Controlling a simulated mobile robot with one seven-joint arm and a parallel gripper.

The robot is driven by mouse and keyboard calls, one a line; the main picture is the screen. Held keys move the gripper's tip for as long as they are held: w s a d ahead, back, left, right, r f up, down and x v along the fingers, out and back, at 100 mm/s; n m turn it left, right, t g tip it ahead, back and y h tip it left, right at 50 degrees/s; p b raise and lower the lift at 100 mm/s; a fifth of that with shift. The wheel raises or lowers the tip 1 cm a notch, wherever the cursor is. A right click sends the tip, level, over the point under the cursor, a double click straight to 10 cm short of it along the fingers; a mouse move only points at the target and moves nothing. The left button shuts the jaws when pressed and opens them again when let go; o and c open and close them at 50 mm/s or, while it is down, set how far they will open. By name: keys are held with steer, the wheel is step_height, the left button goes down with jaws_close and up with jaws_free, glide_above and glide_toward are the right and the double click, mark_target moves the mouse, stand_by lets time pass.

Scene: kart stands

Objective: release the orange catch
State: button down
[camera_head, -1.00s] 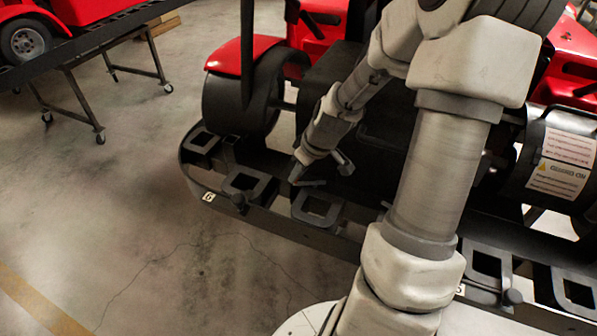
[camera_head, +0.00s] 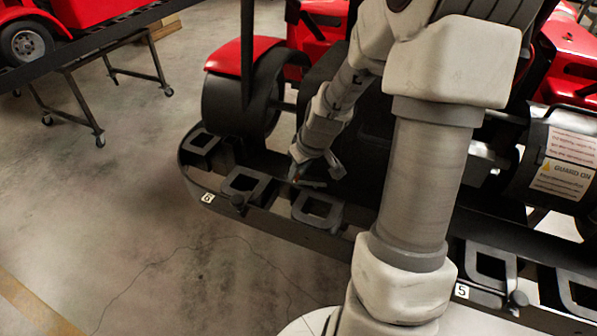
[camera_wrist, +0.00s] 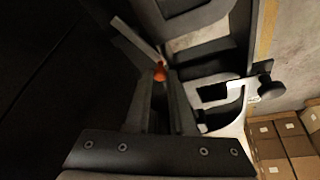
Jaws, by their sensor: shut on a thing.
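The orange catch (camera_wrist: 160,73) is a small orange knob between my fingertips in the wrist view. A thin grey bar (camera_wrist: 136,40) runs up and left from beside it. My gripper (camera_wrist: 161,84) is shut on the orange catch, and the fingers cover part of it. In the head view my gripper (camera_head: 304,171) reaches down to the dark stand rail (camera_head: 275,226), just behind a square black bracket (camera_head: 317,209). Only a faint speck of orange shows there, and the fingers are hard to make out.
A black wheel (camera_head: 243,105) and red kart bodywork stand close behind. Cardboard boxes (camera_wrist: 285,148) show at lower right in the wrist view.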

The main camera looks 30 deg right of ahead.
steer(key=c, duration=0.8)
jaws_free()
steer(key=shift+r, duration=0.1)
steer(key=p+v, duration=0.3)
steer(key=v, duration=1.4)
steer(key=shift+s+r+p, duration=0.1)
steer(key=shift+r+p, duration=0.05)
steer(key=shift+p, duration=0.15)
